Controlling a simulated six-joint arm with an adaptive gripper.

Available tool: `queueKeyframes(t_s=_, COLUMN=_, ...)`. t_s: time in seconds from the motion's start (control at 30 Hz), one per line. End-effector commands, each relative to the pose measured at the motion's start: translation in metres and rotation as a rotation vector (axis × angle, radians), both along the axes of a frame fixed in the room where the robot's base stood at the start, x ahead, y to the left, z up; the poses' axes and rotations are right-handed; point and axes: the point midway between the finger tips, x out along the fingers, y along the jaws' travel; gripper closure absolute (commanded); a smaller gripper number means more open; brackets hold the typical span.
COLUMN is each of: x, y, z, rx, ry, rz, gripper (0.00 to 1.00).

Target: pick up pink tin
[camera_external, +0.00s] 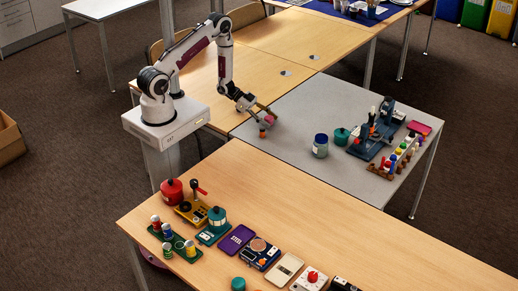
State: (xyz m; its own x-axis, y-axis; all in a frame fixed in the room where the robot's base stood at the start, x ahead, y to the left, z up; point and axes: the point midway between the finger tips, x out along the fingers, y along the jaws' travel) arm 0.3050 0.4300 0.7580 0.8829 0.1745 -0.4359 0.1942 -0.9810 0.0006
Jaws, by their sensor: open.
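A flat pink tin (419,128) lies at the right end of the grey table (310,105), behind a rack of coloured pegs. My gripper (262,116) is low over the left part of the grey table, well apart from that tin. It is open. Small pink, olive and orange shapes show right at the gripper; I cannot tell which are its own parts. A small red-orange piece (262,133) is on the table just below it.
The front wooden table (390,245) holds several tins and devices. The grey table's middle is clear.

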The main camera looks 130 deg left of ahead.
Motion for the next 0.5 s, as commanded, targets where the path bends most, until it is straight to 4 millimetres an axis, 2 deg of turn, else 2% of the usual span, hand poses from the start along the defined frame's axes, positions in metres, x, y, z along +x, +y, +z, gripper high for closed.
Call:
queueKeyframes(t_s=0.23, x=-0.0002, y=0.0000, z=0.0002, rx=0.000, ry=0.000, rz=0.000, gripper=0.50)
queueKeyframes(t_s=0.27, x=-0.0002, y=0.0000, z=0.0002, rx=0.000, ry=0.000, rz=0.000, gripper=0.52)
queueKeyframes(t_s=0.4, x=-0.0003, y=-0.0001, z=0.0003, rx=0.000, ry=0.000, rz=0.000, gripper=0.89)
queueKeyframes(t_s=0.43, x=-0.0003, y=-0.0001, z=0.0003, rx=0.000, ry=0.000, rz=0.000, gripper=0.92)
queueKeyframes(t_s=0.5, x=-0.0003, y=-0.0001, z=0.0003, rx=0.000, ry=0.000, rz=0.000, gripper=0.92)
